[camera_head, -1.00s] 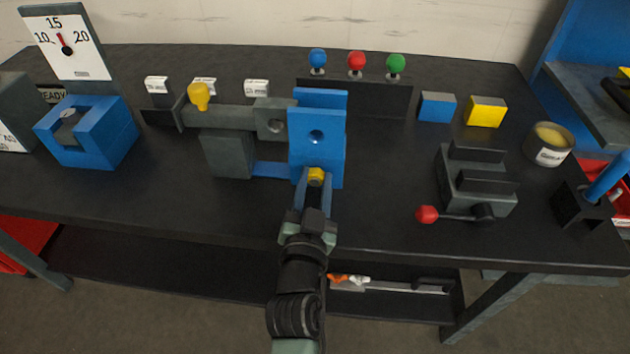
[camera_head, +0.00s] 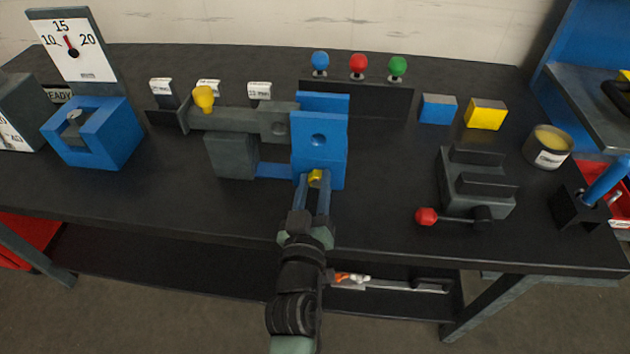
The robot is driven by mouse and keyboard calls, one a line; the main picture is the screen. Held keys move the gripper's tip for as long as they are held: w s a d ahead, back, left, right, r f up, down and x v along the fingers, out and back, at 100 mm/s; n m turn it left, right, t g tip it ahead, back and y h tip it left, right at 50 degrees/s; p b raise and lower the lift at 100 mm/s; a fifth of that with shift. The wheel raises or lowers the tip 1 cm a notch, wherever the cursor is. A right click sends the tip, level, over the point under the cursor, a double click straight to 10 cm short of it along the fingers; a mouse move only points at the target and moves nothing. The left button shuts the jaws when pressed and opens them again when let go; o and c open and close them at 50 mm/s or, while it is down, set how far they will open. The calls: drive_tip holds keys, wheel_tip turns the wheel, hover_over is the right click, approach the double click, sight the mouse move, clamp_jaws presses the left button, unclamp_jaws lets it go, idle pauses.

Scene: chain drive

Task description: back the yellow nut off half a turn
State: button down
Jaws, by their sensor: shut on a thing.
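The yellow nut (camera_head: 315,177) sits low on the front face of the blue block (camera_head: 319,146). My gripper (camera_head: 314,182) reaches it from the front, with one finger on its left and one on its right. The fingers are shut on the nut, which partly hides between them. The blue block has a round hole above the nut and stands at the right end of the grey slide unit (camera_head: 231,117).
A yellow knob (camera_head: 203,97) stands on the slide unit. A gauge (camera_head: 70,45) and a blue housing (camera_head: 94,134) stand at left. A grey vise (camera_head: 474,180) with a red-tipped handle (camera_head: 426,216) is to the right. The bench between block and vise is clear.

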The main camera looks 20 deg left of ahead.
drive_tip(key=shift+n, duration=0.9)
drive_tip(key=c, duration=0.5)
unclamp_jaws()
drive_tip(key=shift+a, duration=0.1)
drive_tip(key=shift+s, duration=0.1)
drive_tip(key=shift+s+f, duration=0.15)
drive_tip(key=shift+s, duration=0.2)
drive_tip(key=shift+b+v, duration=1.5)
drive_tip(key=shift+v, duration=4.55)
